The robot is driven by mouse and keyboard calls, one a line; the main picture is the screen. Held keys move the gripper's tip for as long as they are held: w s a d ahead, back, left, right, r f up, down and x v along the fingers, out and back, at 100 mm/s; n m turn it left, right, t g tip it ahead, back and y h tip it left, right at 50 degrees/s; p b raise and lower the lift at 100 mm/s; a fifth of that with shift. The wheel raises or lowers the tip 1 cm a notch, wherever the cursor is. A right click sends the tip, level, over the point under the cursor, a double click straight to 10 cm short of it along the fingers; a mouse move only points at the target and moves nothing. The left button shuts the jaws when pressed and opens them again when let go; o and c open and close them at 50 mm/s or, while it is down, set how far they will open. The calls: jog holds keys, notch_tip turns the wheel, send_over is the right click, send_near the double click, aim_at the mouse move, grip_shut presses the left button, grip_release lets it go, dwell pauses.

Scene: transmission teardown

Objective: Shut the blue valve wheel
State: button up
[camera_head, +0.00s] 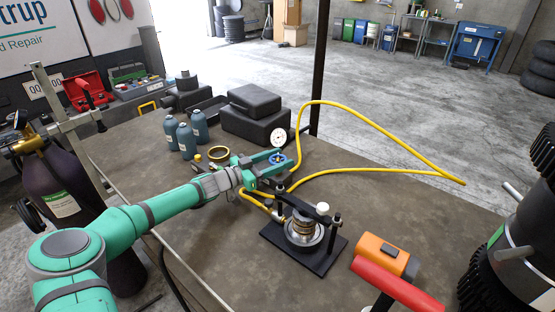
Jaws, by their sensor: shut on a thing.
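The blue valve wheel (278,158) is small and sits below the round white gauge (278,137) on the workbench. My teal gripper (275,167) reaches in from the left and is shut on the wheel. The fingers and the arm's end hide part of the wheel and the fitting under it. How far the wheel is turned cannot be told from this view.
Yellow hoses (370,170) loop to the right of the gauge. A black press fixture (303,240) holding a metal part stands in front. Blue-grey bottles (187,141), a brass ring (218,153) and black cases (255,101) are behind. An orange tool (382,255) lies front right.

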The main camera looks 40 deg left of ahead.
jog(key=shift+a+m+g+h, duration=0.1)
jog(key=shift+m+g+h, duration=0.7)
jog(key=shift+m+h, duration=0.6)
jog(key=shift+m+g+h, duration=0.3)
jog(key=shift+g+h, duration=0.2)
jog(key=shift+h, duration=0.4)
jog(key=o, duration=1.1)
jog(key=shift+c, duration=0.2)
jog(key=shift+s, duration=0.1)
jog(key=v, duration=1.2)
jog(key=shift+w, duration=0.2)
